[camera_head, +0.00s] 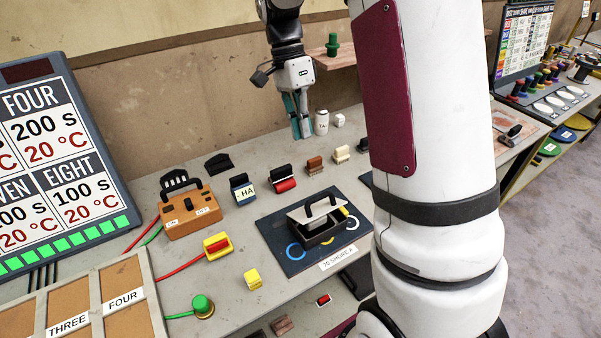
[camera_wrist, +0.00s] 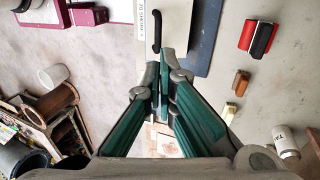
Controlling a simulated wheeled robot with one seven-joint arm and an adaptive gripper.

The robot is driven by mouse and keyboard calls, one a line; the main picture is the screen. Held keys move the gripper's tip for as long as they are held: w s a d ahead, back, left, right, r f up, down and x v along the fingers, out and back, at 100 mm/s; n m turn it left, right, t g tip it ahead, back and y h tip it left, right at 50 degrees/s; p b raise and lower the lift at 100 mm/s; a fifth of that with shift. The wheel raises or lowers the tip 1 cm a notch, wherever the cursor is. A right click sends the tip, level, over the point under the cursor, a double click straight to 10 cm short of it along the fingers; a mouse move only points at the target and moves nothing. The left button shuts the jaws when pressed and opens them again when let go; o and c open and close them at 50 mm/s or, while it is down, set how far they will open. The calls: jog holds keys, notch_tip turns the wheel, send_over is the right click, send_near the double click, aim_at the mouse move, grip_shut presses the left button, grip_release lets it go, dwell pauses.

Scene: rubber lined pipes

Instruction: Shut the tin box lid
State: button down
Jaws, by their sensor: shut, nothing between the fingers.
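The tin box (camera_head: 318,232) is dark and sits on a dark blue mat (camera_head: 284,262) at the middle of the bench. Its pale lid (camera_head: 301,213) has a black handle and stands tilted up, with the dark inside showing at the front. In the wrist view a pale panel (camera_wrist: 178,25) with a black handle, seemingly the lid, shows at the top, beyond the fingers. My gripper (camera_head: 303,132) has teal fingers, is shut and empty, and hangs above the back of the bench, behind and apart from the box. The fingers also show in the wrist view (camera_wrist: 160,98).
A white jar (camera_head: 321,122) stands close beside my gripper. A row of small blocks, including a red and black one (camera_head: 284,180), lies behind the box. An orange-brown case (camera_head: 189,212) is at the left. My white arm hides the bench to the right.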

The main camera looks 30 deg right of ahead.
aim_at(317, 197)
jog(key=p+x, duration=0.3)
jog(key=x, duration=1)
jog(key=shift+d+f, duration=0.1)
jog(key=shift+d, duration=0.05)
jog(key=shift+s+f, duration=0.15)
jog(key=shift+f, duration=0.45)
